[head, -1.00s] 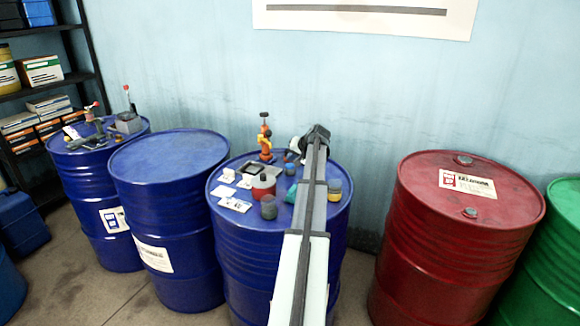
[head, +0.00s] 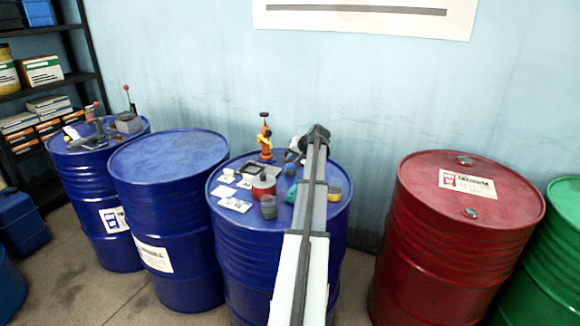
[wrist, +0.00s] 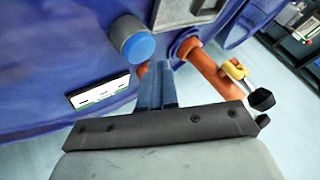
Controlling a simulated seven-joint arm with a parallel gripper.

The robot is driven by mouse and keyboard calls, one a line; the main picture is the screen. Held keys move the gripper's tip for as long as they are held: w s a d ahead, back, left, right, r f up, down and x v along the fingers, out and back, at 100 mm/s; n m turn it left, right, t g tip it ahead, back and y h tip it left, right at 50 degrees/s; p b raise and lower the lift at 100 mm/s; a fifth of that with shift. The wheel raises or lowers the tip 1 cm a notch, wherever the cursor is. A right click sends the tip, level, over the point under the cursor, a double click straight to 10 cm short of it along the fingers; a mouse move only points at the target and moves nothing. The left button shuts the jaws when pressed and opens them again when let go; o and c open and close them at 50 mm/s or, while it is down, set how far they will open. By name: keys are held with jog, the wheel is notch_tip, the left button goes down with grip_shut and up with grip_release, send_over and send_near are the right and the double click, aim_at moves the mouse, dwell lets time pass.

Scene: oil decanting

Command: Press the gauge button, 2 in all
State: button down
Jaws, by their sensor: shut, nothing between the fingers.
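My gripper (wrist: 155,75) is shut and empty in the wrist view, its two fingers together. A short grey cylinder with a round blue face (wrist: 139,46) lies just beyond and left of the fingertips, seemingly apart from them. I cannot tell for sure whether it is the gauge button. A white plate with black dashes (wrist: 98,92), perhaps the gauge's display, lies to the left on the blue surface. In the head view my arm reaches over the right blue drum (head: 236,250), and its end is by the back of the lid; the fingertips cannot be made out there.
An orange hand pump (head: 265,140) stands at the drum's back; orange pipework (wrist: 205,72) with a yellow handle is right of my fingers. A red tin (head: 263,188), a grey pot (head: 268,208) and a yellow-banded pot (head: 334,190) crowd the lid. The middle drum's lid (head: 168,155) is clear.

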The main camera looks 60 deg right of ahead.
aim_at(292, 166)
jog(key=shift+f, duration=0.2)
dwell(0.5)
jog(key=shift+f, duration=0.25)
jog(key=shift+f, duration=0.4)
dwell(0.8)
jog(key=shift+r, duration=0.85)
jog(key=shift+r, duration=0.1)
jog(key=shift+r, duration=2.4)
dwell(1.0)
